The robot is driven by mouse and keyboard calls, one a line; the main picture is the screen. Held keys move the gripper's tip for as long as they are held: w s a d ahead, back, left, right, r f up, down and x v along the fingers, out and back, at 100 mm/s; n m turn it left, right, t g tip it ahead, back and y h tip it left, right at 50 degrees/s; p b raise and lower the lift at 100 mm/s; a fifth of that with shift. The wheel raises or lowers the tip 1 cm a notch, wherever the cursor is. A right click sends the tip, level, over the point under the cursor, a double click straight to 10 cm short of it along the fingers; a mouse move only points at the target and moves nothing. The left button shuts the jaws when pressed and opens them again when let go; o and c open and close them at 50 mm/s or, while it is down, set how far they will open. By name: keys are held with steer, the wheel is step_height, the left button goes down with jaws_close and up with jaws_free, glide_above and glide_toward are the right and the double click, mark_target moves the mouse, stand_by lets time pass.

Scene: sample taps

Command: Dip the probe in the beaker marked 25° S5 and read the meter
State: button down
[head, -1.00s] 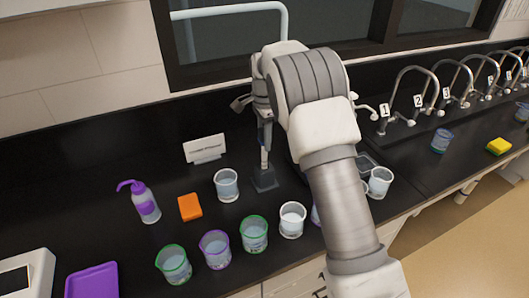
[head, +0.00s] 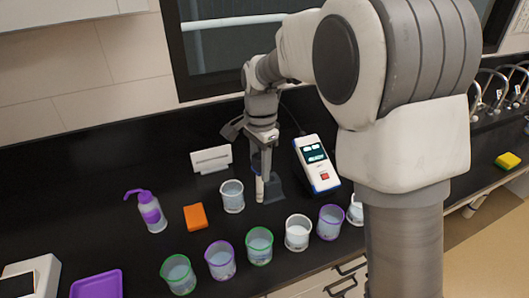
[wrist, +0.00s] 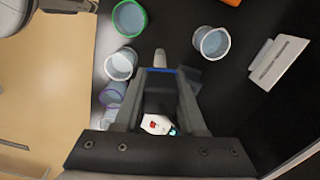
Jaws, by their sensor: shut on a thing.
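My gripper (head: 261,152) is shut on the probe (head: 260,187), which hangs tip down. Its pale tip also shows ahead of the fingers in the wrist view (wrist: 160,57). The probe overlaps the dark stand (head: 274,187); I cannot tell whether it touches it. The meter (head: 317,165) lies to the right, its screen lit with text too small to read. Several beakers stand on the bench: two green-rimmed (head: 178,274) (head: 259,246), two purple-rimmed (head: 220,260) (head: 331,222), and white-rimmed ones (head: 298,233) (head: 232,197). Their marks are not legible, so I cannot tell which is 25° S5.
A white card (head: 211,159) stands at the back. An orange sponge (head: 195,217), a purple-capped wash bottle (head: 150,212) and a purple tray (head: 97,285) are on the left. Another white-rimmed beaker (head: 355,210) is partly behind my arm. A yellow sponge (head: 507,160) lies far right.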

steer(key=s+f+n+b, duration=0.1)
steer(key=s+f+b, duration=0.1)
steer(key=s, duration=0.6)
steer(key=shift+s+f+n+b, duration=0.35)
steer(key=shift+f+n, duration=0.05)
steer(key=shift+f, duration=0.45)
steer(key=shift+a+f, duration=0.1)
steer(key=shift+f, duration=0.2)
step_height(320, 180, down, 8)
steer(key=b, duration=0.6)
steer(key=shift+r, duration=0.2)
stand_by(2.5)
